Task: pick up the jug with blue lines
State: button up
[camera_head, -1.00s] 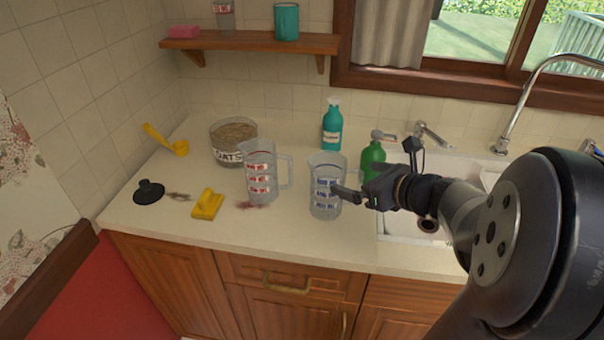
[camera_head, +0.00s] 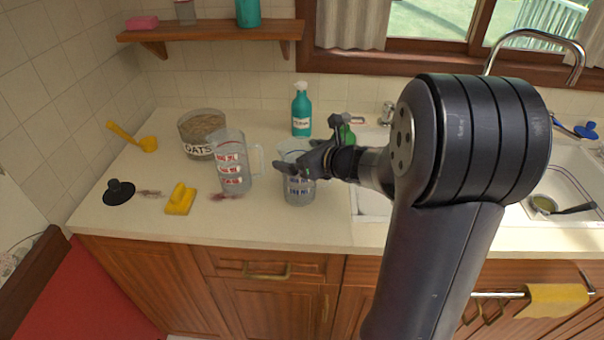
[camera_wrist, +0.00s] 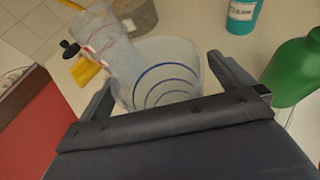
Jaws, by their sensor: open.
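The jug with blue lines (camera_head: 299,190) stands upright on the counter, clear with blue markings. My gripper (camera_head: 284,167) is over its upper part in the head view and hides some of its rim. In the wrist view the jug (camera_wrist: 165,75) lies between the two open fingers (camera_wrist: 160,88), and blue rings show on it. Whether a finger touches it I cannot tell. A similar jug with red lines (camera_head: 231,165) stands just to its left, its handle towards the blue-lined jug.
An oats container (camera_head: 199,135) stands behind the red-lined jug. A yellow sponge-like item (camera_head: 180,199) and black plug (camera_head: 118,192) lie left. A teal spray bottle (camera_head: 301,112) and green bottle (camera_wrist: 295,70) stand behind and right. The sink (camera_head: 372,203) is at right.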

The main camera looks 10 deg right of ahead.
jog(key=shift+c, duration=0.6)
jog(key=c, duration=1.2)
jog(key=shift+c, duration=0.2)
